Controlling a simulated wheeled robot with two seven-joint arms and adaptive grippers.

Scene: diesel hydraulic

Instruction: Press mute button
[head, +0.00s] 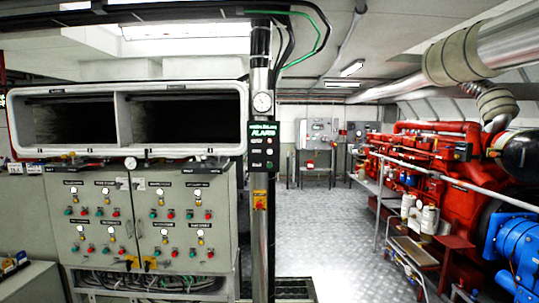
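A black alarm panel (262,147) with green lettering is fixed to a shiny vertical post (260,230) near the middle of the head view. A few small round buttons or lamps (269,152) sit in a column on its right side. The labels beside them are too small to read, so I cannot tell which one is mute. Neither of my grippers is in view.
A grey control cabinet (155,262) with many red, green and yellow controls stands left of the post. A large red engine (460,190) with railings fills the right. The metal floor (335,240) between them is clear.

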